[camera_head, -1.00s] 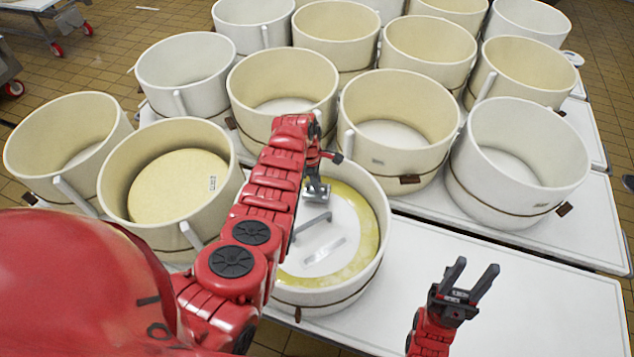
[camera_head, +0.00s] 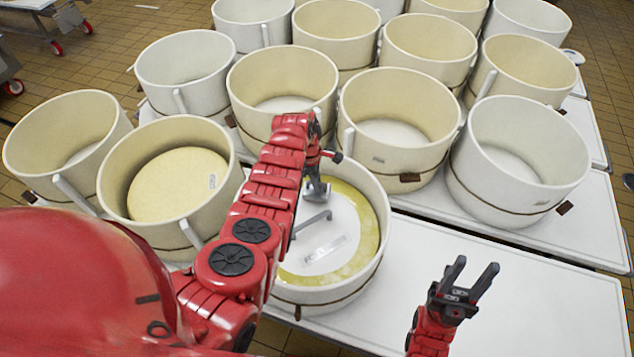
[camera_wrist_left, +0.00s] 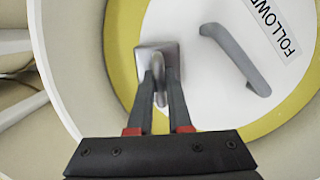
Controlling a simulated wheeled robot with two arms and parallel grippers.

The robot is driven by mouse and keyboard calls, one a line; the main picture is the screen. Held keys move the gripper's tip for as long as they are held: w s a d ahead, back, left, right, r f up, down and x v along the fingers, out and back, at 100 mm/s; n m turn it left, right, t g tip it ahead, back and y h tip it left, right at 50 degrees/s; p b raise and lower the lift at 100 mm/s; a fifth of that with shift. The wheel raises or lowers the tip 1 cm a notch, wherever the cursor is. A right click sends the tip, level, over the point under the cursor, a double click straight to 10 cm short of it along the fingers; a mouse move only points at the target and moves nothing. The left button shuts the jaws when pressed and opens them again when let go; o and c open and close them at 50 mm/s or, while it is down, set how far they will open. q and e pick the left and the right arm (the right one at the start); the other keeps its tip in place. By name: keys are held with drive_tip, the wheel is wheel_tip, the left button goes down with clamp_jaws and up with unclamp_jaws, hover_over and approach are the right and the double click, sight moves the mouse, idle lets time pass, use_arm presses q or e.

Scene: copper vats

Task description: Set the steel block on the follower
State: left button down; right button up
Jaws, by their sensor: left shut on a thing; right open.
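The follower (camera_head: 345,222) is a white disc with a grey bar handle and a label, lying on yellow cheese in the front middle mould (camera_head: 330,297). It also shows in the left wrist view (camera_wrist_left: 215,85). My left gripper (camera_head: 318,180) is shut on the steel block (camera_wrist_left: 172,55), a grey piece with a rounded grip between the fingers. The block (camera_head: 319,193) is over the follower's edge near the yellow rim, beside the bar handle. I cannot tell whether it touches the disc. My right gripper (camera_head: 472,283) is open and empty above the white table.
Several round moulds crowd around, including one with a yellow cheese (camera_head: 178,185) on the left and an empty one (camera_head: 515,165) on the right. The front right part of the white table (camera_head: 540,300) is clear. My left arm hides part of the front mould.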

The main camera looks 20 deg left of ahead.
use_arm(q)
drive_tip(key=shift+w+f+b, duration=0.1)
drive_tip(key=shift+f+b, duration=0.3)
drive_tip(key=shift+f, duration=0.05)
idle(0.5)
drive_tip(key=c, duration=0.8)
unclamp_jaws()
drive_tip(key=shift+o, duration=0.2)
drive_tip(key=shift+f, duration=0.1)
